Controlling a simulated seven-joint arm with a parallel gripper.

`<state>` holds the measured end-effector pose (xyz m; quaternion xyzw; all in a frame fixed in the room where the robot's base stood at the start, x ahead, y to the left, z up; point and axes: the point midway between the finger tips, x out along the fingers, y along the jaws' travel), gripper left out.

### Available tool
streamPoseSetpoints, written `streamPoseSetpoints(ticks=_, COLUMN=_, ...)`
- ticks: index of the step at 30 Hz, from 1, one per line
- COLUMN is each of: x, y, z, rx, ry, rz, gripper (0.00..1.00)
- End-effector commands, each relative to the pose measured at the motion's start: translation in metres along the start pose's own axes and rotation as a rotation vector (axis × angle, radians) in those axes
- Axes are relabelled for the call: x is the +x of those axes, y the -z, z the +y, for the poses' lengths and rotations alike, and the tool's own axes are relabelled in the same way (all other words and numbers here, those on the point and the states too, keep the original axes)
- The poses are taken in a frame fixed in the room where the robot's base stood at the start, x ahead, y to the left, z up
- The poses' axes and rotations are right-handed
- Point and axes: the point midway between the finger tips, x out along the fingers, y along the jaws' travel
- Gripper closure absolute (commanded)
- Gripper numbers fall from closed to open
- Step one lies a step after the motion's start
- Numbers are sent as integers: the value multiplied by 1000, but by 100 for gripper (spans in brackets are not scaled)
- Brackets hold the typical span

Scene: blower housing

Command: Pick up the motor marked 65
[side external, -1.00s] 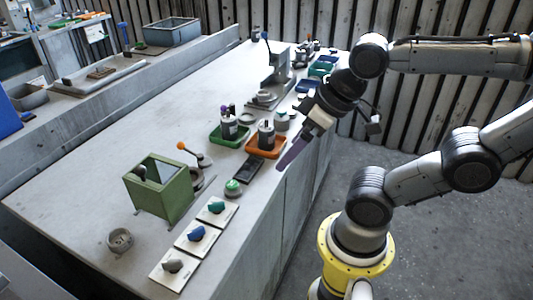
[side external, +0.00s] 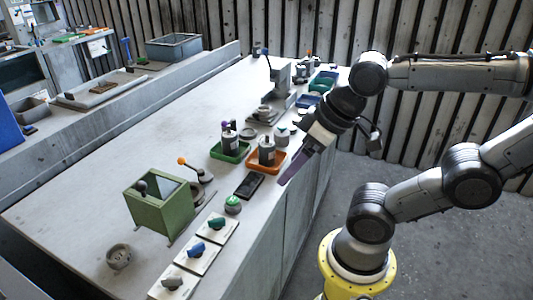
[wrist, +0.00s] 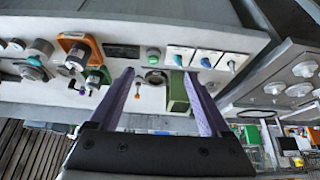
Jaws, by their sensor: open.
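Two upright grey motors stand in trays on the long grey bench. My gripper (side external: 288,178) has long purple fingers. It is open and empty, apart from both motors, by the bench's front edge.
A green open box (side external: 158,206) with a knobbed lever stands left of the trays. Nearer are a black tray (side external: 249,186), a green button (side external: 232,204) and several switch plates (side external: 196,255). A grey press (side external: 275,85) stands behind.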

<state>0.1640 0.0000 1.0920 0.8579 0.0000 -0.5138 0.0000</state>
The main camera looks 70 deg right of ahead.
Motion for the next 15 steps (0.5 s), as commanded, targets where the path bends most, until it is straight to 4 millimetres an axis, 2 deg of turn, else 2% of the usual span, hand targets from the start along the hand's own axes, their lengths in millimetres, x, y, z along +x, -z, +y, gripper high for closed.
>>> streamPoseSetpoints(ticks=8, x=0, y=0, z=0, rx=15, ry=0, rz=0, gripper=19)
streamPoseSetpoints(ticks=12, x=-2, y=-1, z=0, rx=127, ry=-1, rz=-11, gripper=19)
streamPoseSetpoints(ticks=15, x=-13, y=13, z=0, rx=267, ry=0, rz=-1, gripper=19)
